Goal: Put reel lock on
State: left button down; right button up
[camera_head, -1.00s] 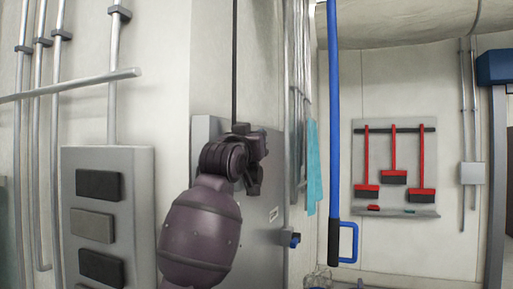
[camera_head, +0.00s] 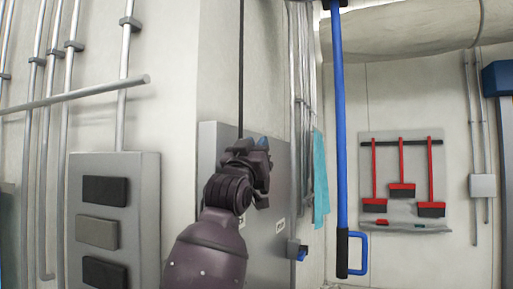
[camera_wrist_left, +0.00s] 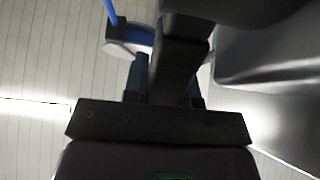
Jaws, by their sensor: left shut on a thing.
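My left gripper (camera_head: 260,178) is dark purple and in front of the grey cabinet (camera_head: 212,150) on the wall. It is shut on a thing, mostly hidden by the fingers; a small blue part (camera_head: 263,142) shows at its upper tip. In the left wrist view, dark and blue shapes (camera_wrist_left: 140,75) fill the space ahead of the wrist, beside a blue and white piece (camera_wrist_left: 125,46). I cannot tell which of these is the reel lock. A blue knob (camera_head: 299,250) sticks out from the cabinet's right side, below and right of the gripper. My right gripper is not in view.
A long blue pole (camera_head: 340,130) with a loop handle (camera_head: 358,254) hangs to the right of the cabinet. A grey box with dark panels (camera_head: 146,210) is at the left, under a metal bar (camera_head: 75,95). A teal cloth (camera_head: 320,180) hangs behind.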

pick_arm(q)
jog(key=c, duration=0.9)
grip_release()
jog(key=shift+s+f, duration=0.1)
jog(key=shift+b+v, duration=0.9)
jog(key=shift+v, duration=4.4)
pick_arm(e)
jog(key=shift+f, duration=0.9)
